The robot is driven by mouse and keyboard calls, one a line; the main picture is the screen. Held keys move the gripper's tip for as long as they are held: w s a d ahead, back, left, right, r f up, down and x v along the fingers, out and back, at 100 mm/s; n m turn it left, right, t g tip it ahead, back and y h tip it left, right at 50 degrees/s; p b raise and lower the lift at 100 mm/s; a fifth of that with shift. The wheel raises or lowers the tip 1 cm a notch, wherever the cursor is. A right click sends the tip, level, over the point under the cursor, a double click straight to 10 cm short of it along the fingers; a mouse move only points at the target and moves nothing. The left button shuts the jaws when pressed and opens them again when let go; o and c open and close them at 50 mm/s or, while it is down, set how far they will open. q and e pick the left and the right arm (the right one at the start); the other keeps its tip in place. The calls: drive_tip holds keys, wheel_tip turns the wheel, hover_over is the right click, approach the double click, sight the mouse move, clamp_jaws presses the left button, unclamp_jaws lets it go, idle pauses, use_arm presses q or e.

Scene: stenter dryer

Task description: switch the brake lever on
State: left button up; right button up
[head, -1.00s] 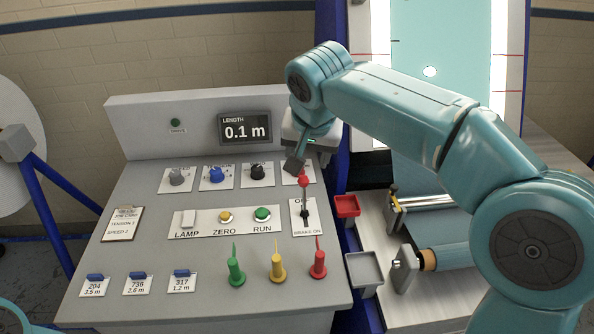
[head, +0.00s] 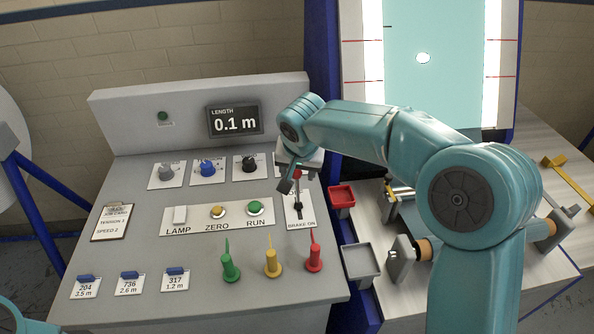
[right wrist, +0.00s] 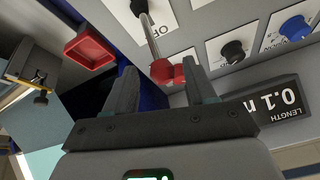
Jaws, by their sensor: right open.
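The brake lever (head: 298,190) stands on its white plate on the right side of the grey console, its shaft running up toward the OFF end, away from the BRAKE ON label. Its red knob also shows in the right wrist view (right wrist: 163,72). My right gripper (head: 290,180) is at the knob, pointing down at the panel. In the right wrist view my right gripper (right wrist: 160,68) is open, with the red knob between its fingertips, nearer the right finger; I cannot tell whether they touch. My left gripper is not in view.
Green, yellow and red cones (head: 271,262) stand in front of the lever. A red tray (head: 341,196) and a grey tray (head: 360,262) sit right of the console. Knobs (head: 207,168) line the back, with LAMP, ZERO and RUN buttons (head: 217,212) left of the lever.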

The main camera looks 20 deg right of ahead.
drive_tip(key=shift+x, duration=1.05)
drive_tip(key=shift+w, duration=0.1)
drive_tip(key=shift+r, duration=0.1)
